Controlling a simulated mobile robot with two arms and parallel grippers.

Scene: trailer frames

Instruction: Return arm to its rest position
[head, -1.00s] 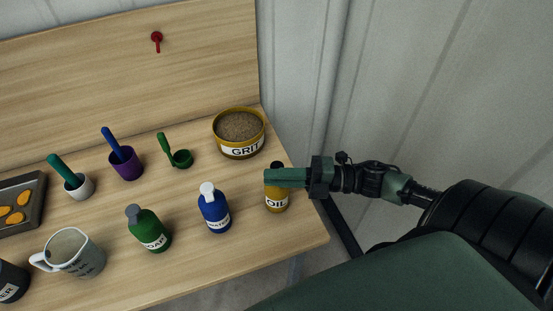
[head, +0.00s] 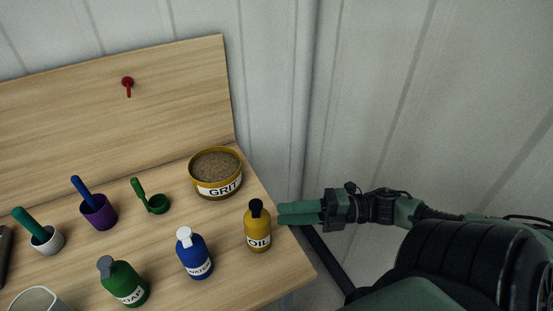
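My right gripper (head: 281,214) comes in from the right, with its green fingers pointing left. It is at the right edge of the wooden bench (head: 262,278), just right of the yellow oil bottle (head: 258,236) with its black cap. A narrow space shows between the fingertips and the bottle, and nothing shows in the gripper. The fingers lie close together in this view, and I cannot tell how far apart they are. My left gripper is out of view.
A grit bowl (head: 216,184), a blue water bottle (head: 196,257) and a green soap bottle (head: 128,287) stand on the bench. A red hook (head: 128,83) is on the backboard.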

